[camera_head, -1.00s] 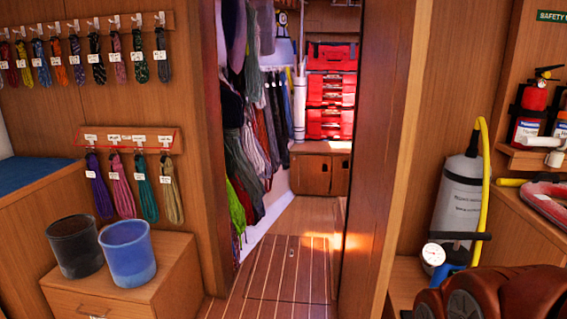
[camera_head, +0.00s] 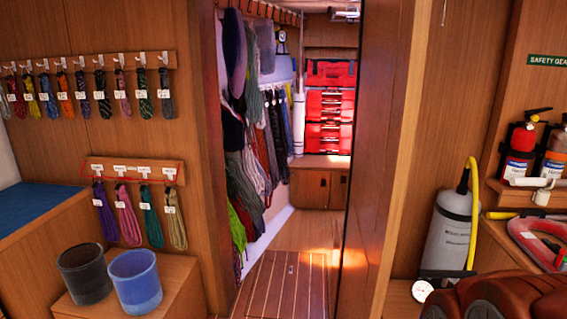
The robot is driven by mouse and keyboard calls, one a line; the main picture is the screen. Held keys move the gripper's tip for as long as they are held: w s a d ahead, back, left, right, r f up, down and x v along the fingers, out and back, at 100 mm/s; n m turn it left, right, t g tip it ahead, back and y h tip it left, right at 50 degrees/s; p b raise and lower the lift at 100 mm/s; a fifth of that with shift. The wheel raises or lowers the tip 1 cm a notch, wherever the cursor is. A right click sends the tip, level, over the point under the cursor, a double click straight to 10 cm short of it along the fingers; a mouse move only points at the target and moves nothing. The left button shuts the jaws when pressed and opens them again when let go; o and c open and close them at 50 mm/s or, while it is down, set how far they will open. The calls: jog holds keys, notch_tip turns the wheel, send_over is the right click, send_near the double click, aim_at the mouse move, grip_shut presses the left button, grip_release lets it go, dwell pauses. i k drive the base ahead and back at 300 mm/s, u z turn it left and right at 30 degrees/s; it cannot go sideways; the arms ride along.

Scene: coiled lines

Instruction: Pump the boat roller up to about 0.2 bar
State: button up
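A grey upright cylinder (camera_head: 447,235) with dark printed text stands against the wood at the right; I cannot tell for sure whether it is the boat roller, and the text is too small to read. A yellow hose (camera_head: 474,215) arches from its top and runs down its right side. A round white dial gauge (camera_head: 422,291) is low in front of it, cut close by the bottom edge. Its reading is too small to make out. The hose's lower end is hidden. My gripper is not recognisable in view.
A brown glossy rounded shape (camera_head: 495,297), unclear, blocks the lower right. Fire extinguishers (camera_head: 520,145) and a red ring-like item (camera_head: 540,240) sit at far right. Two buckets (camera_head: 135,281) stand at left. A doorway with a wooden floor (camera_head: 285,283) opens in the middle.

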aim_at(445, 275)
jog(key=z, duration=2.55)
jog(key=i, duration=0.6)
jog(key=u, duration=3.15)
jog(key=i, duration=0.25)
jog(key=z, duration=0.15)
